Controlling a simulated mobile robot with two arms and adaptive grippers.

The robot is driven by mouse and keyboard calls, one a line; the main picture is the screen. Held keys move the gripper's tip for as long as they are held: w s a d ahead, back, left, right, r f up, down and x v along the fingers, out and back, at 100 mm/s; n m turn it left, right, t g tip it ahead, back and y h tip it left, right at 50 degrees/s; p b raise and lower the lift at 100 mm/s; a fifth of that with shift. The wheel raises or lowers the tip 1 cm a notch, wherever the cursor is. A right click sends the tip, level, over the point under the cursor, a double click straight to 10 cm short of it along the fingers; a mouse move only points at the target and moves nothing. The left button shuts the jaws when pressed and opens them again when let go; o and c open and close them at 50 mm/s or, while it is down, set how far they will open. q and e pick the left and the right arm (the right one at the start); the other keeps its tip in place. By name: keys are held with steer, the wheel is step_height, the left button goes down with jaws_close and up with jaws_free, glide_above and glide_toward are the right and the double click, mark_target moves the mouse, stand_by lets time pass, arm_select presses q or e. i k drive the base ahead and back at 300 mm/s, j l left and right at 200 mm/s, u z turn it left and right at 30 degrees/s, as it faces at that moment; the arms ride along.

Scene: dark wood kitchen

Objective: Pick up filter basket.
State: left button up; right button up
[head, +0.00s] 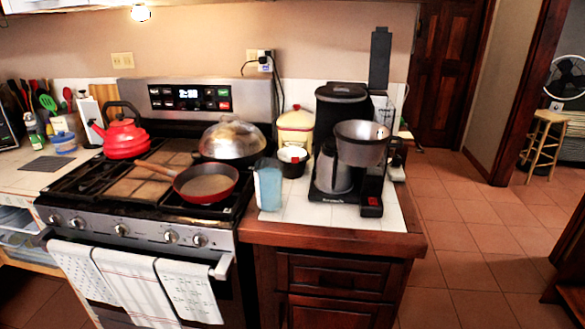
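The filter basket (361,150) is a grey, metallic-looking cone with a wide rim. It sits at the upper front of the black coffee maker (342,95), on the tiled counter right of the stove. A metal carafe (333,172) stands in the coffee maker, below and left of the basket. A dark upright panel (380,58) rises behind the basket. Neither of my grippers is in view, and nothing touches the basket from outside the machine.
A blue translucent container (268,186), a small dark bowl (292,162) and a cream canister (295,130) stand left of the coffee maker. The stove (140,215) holds a red frying pan (206,187), a domed pot and a red kettle. The floor right of the counter is open.

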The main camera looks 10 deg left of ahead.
mark_target(295, 169)
steer(key=i+j+u, duration=0.1)
steer(key=u, duration=0.25)
steer(key=i+j+u, duration=0.15)
steer(key=u, duration=0.2)
steer(key=i+u, duration=0.15)
steer(key=u, duration=0.2)
